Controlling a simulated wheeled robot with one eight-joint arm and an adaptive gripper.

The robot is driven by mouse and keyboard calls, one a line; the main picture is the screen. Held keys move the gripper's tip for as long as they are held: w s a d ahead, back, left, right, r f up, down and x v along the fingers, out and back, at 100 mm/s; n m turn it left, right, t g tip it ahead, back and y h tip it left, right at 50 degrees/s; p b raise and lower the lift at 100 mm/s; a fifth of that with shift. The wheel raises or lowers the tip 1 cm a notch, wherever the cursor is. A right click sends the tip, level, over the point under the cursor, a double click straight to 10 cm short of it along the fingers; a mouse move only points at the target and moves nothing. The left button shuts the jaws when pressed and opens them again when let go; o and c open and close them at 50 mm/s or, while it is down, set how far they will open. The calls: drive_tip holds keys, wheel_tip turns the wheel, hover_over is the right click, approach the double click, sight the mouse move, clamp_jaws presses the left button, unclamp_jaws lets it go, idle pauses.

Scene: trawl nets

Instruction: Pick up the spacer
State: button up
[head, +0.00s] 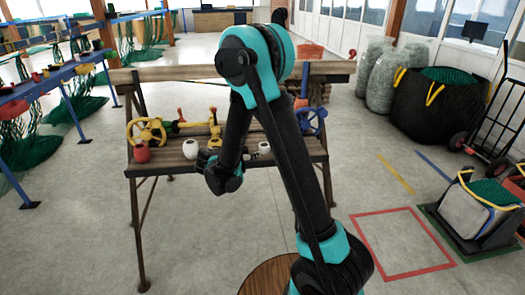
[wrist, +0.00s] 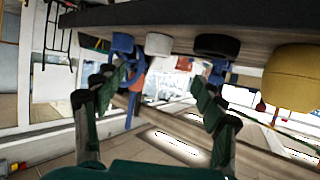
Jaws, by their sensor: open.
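The spacer cannot be told for certain. A small white round piece (head: 264,147) at the right of the wooden bench and a larger white rounded piece (head: 190,149) further left are possible matches. The upside-down wrist view shows a short white cylinder (wrist: 158,44) between a blue piece and a black round piece (wrist: 217,46), with a yellow rounded piece (wrist: 292,78) at the right. My gripper (wrist: 160,92) is open, with nothing between its fingers, apart from these pieces. In the head view my arm hides part of the bench top.
The wooden bench (head: 172,168) also bears a red pot (head: 142,153), a yellow handwheel (head: 146,131) and a blue handwheel (head: 312,120). A raised plank runs along its back. Blue racks with green nets stand left.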

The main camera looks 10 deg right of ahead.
drive_tip(key=x, duration=0.9)
drive_tip(key=shift+w+d+f, duration=0.2)
drive_tip(key=shift+w+d, duration=0.05)
drive_tip(key=shift+w, duration=0.05)
drive_tip(key=shift+x, duration=2.75)
drive_tip(key=shift+s+d, duration=0.1)
drive_tip(key=c, duration=1.2)
drive_tip(key=shift+c, duration=0.2)
drive_tip(key=shift+r, duration=0.1)
wheel_tip(320, 180, up, 20)
